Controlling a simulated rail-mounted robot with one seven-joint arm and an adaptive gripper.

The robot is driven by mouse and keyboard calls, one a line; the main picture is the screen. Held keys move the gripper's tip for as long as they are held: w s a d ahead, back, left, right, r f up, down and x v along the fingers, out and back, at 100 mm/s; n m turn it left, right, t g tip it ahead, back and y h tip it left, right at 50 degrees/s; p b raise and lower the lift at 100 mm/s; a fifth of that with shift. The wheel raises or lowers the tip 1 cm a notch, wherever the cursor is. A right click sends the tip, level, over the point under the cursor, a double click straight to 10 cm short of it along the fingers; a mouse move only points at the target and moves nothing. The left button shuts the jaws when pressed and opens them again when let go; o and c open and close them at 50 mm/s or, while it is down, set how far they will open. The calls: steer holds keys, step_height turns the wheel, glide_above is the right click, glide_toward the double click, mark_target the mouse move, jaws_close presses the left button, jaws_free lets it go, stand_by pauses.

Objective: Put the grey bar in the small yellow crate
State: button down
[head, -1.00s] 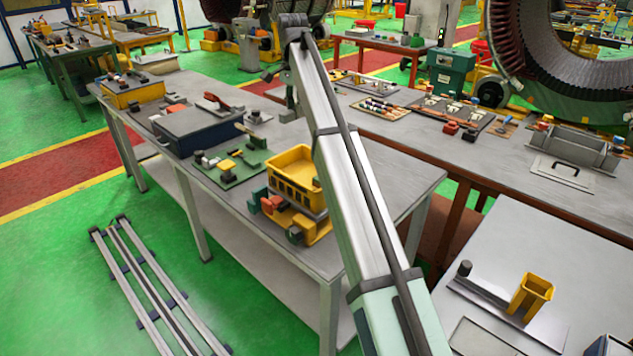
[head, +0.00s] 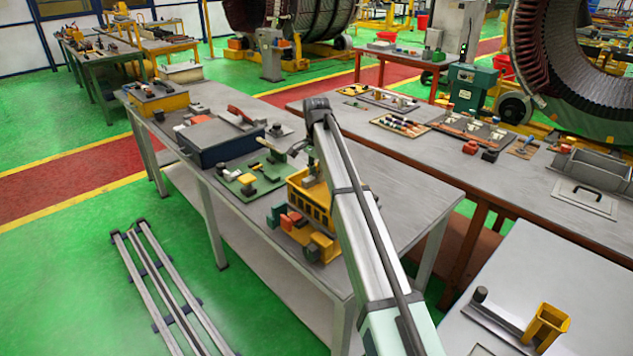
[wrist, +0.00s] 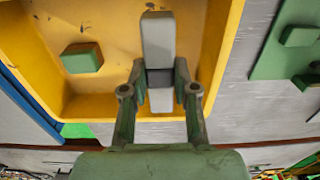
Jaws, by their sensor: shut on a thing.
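The grey bar (wrist: 158,45), pale with a dark middle band, is between the fingers of my gripper (wrist: 160,80) in the wrist view. My gripper is shut on it. Behind the bar is the inside of the small yellow crate (wrist: 222,55), with a green block (wrist: 82,58) in it. The bar overlaps the crate's floor in this view; I cannot tell whether it touches. In the head view the yellow crate (head: 318,216) stands on the grey table, partly behind my arm. The bar cannot be made out there.
A dark blue box (head: 222,142) and a green board (head: 245,183) with small parts lie left of the crate. Red and yellow blocks (head: 322,248) sit in front of it. The table (head: 400,190) is clear to the right. A yellow bin (head: 548,324) stands on another bench.

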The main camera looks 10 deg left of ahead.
steer(key=shift+f+p, duration=0.35)
steer(key=shift+f, duration=1.4)
steer(key=c, duration=0.9)
jaws_free()
steer(key=shift+f, duration=0.1)
step_height(320, 180, up, 12)
steer(key=b, duration=0.2)
steer(key=shift+b, duration=0.35)
